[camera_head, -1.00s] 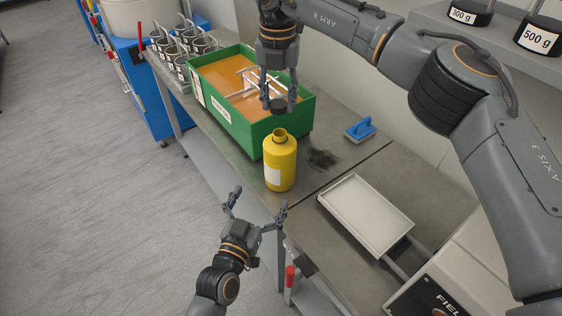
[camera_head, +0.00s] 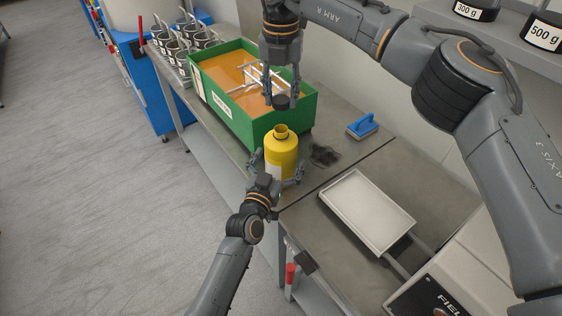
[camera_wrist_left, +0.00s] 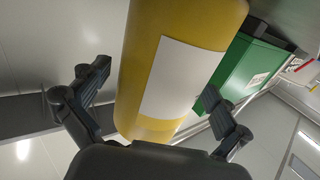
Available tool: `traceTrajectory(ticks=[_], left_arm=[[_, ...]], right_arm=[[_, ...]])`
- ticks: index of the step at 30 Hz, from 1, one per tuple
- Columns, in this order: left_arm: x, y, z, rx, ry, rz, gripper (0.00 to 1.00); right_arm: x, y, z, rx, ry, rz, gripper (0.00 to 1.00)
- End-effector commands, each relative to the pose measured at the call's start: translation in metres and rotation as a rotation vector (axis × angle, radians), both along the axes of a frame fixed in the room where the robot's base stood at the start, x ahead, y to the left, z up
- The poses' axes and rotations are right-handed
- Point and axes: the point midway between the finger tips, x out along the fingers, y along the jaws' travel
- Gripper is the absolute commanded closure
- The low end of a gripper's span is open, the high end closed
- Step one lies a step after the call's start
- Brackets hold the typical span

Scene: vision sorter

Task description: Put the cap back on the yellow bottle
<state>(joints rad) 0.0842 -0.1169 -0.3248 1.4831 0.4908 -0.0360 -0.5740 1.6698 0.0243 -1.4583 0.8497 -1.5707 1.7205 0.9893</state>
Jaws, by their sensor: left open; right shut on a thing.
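The yellow bottle (camera_head: 282,150) stands upright and uncapped on the grey bench, in front of the green bin. It also fills the middle of the left wrist view (camera_wrist_left: 180,60), with its blank white label facing the camera. My left gripper (camera_head: 277,172) is open, its fingers on either side of the bottle; in the left wrist view (camera_wrist_left: 155,100) gaps show between the fingers and the bottle.
The green bin (camera_head: 240,124) with orange contents and a white rack stands behind the bottle. A pale tray (camera_head: 366,212) is at the front right. Steel cups (camera_head: 170,50) stand at the back left.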

Motion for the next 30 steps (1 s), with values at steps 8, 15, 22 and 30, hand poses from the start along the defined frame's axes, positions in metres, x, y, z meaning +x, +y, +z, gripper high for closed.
traceTrajectory(ticks=[8, 15, 22, 30], left_arm=[[0.002, -0.001, 0.0, 0.0, 0.0, 0.0, 0.0], [0.002, -0.001, 0.0, 0.0, 0.0, 0.0, 0.41], [0.002, -0.001, 0.0, 0.0, -0.001, 0.0, 0.78], [0.002, -0.001, 0.0, 0.0, -0.001, 0.0, 0.78]], right_arm=[[0.0, 0.0, 0.0, 0.0, 0.0, 0.0, 0.78], [0.0, 0.0, 0.0, 0.0, 0.0, 0.0, 0.78], [0.0, 0.0, 0.0, 0.0, 0.0, 0.0, 0.78], [0.0, 0.0, -0.028, 0.001, 0.004, 0.001, 0.78]])
